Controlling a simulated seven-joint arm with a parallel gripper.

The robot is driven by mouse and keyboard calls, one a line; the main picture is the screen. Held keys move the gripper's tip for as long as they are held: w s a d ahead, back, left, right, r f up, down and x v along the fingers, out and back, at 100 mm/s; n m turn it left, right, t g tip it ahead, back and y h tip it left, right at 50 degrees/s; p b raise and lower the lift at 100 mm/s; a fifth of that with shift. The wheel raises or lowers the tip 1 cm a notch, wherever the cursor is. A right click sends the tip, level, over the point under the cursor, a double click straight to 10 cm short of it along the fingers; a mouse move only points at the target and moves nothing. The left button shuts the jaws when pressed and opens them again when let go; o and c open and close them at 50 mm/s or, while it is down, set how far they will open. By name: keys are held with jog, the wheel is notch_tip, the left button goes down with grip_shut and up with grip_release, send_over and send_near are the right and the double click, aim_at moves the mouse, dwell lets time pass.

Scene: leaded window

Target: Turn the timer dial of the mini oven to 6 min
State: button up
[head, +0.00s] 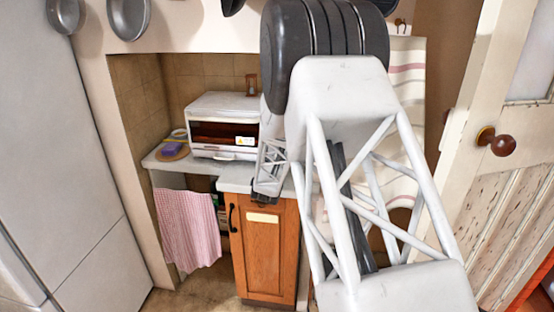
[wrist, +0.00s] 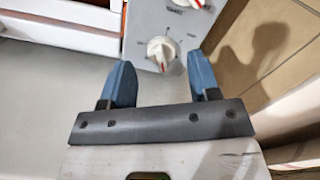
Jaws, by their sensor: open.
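The white mini oven (head: 225,125) stands on the counter in the head view, its dial panel hidden behind my arm. In the wrist view its light grey panel (wrist: 142,22) shows a white dial (wrist: 160,50) with a reddish mark on its right side. A second white dial (wrist: 188,3) is cut off at the top edge. The printed scale is too small to read, and I cannot tell the set minutes. My gripper (wrist: 158,63) is open, its two blue fingers apart, with the nearer dial showing between their tips. I see no contact with the dial.
A round board with a purple item (head: 172,149) lies left of the oven on the counter (head: 236,178). A tiled wall (wrist: 262,45) is right of the panel. A pink checked cloth (head: 190,228) hangs below the counter, beside a wooden cupboard (head: 265,255).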

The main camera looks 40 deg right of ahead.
jog(key=shift+x, duration=1.4)
jog(key=c, duration=0.9)
jog(key=shift+o, duration=0.2)
jog(key=shift+m, duration=0.9)
jog(key=o, duration=0.9)
jog(key=shift+c, duration=0.2)
jog(key=shift+s, duration=0.15)
